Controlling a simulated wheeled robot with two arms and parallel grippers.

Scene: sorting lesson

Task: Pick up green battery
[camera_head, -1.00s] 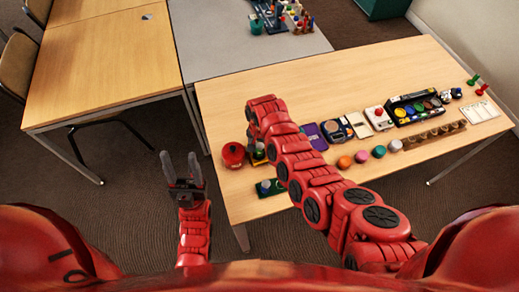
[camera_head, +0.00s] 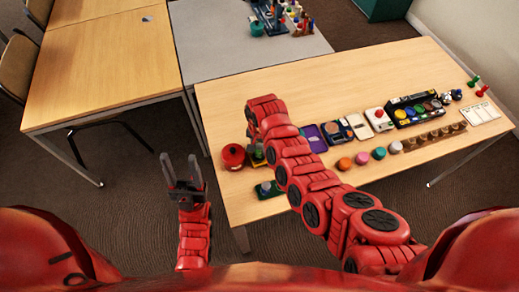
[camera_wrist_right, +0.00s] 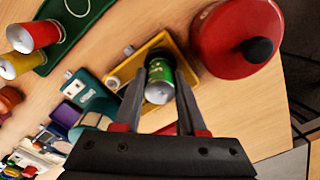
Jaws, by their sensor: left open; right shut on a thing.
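The green battery (camera_wrist_right: 159,82) is a small can with a silver end, seen in the right wrist view between the fingers of my right gripper (camera_wrist_right: 160,77). The gripper is shut on it, over a yellow tray (camera_wrist_right: 115,72). I cannot tell whether the battery is clear of the tray. My left gripper (camera_head: 181,170) is open and empty, left of the table's near edge and off the tabletop.
A red lidded pot (camera_head: 233,156) stands close to the right gripper; its black knob shows in the right wrist view (camera_wrist_right: 257,50).

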